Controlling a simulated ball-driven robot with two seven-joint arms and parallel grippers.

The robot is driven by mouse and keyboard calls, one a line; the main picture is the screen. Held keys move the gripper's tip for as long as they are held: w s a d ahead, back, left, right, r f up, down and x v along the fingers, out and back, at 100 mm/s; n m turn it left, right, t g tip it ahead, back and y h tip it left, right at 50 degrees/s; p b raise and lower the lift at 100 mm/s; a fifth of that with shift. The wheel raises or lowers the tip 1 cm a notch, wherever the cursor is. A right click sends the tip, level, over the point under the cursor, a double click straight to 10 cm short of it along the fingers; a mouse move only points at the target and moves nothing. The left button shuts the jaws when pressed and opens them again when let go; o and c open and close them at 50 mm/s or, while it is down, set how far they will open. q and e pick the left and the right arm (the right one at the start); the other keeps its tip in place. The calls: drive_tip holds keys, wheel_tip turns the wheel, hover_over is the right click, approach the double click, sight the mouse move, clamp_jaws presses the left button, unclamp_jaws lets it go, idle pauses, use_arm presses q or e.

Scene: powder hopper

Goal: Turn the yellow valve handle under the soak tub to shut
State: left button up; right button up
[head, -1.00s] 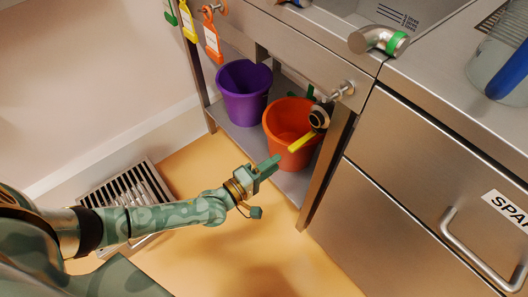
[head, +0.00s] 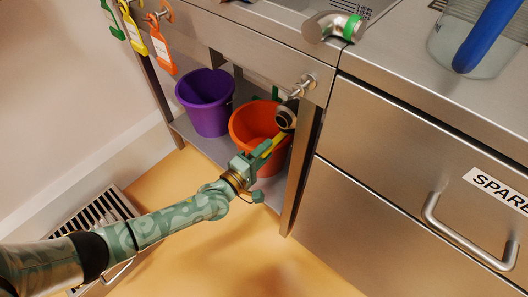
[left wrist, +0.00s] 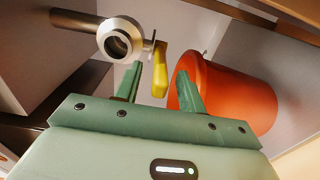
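The yellow valve handle (head: 273,145) slants down from the round metal valve (head: 286,118) under the steel counter. My left gripper (head: 261,154) is at the handle's lower end in the head view and partly covers it. In the left wrist view the yellow handle (left wrist: 160,74) shows between the two green fingers of my left gripper (left wrist: 158,88). The fingers stand apart, with visible gaps to the handle on both sides. The valve's open round mouth (left wrist: 119,43) is to the left of the handle there. My right gripper is not in view.
An orange bucket (head: 248,127) stands on the lower shelf just below the valve, close to my left gripper. A purple bucket (head: 205,105) stands to its left. A counter leg (head: 301,170) is right of the gripper. Coloured tags hang at upper left.

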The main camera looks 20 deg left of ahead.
use_arm(q)
drive_tip(key=shift+c, duration=0.3)
drive_tip(key=c, duration=0.8)
drive_tip(key=shift+o, duration=0.2)
drive_tip(key=shift+w+a+b, duration=0.2)
drive_tip(key=shift+w+a, duration=0.15)
drive_tip(key=shift+a, duration=0.3)
drive_tip(key=shift+w+a+b, duration=0.2)
drive_tip(key=shift+w+a, duration=0.1)
drive_tip(key=shift+a, duration=0.35)
drive_tip(key=shift+w+a+b, duration=0.6)
drive_tip(key=shift+w+a, duration=0.25)
drive_tip(key=shift+a, duration=0.15)
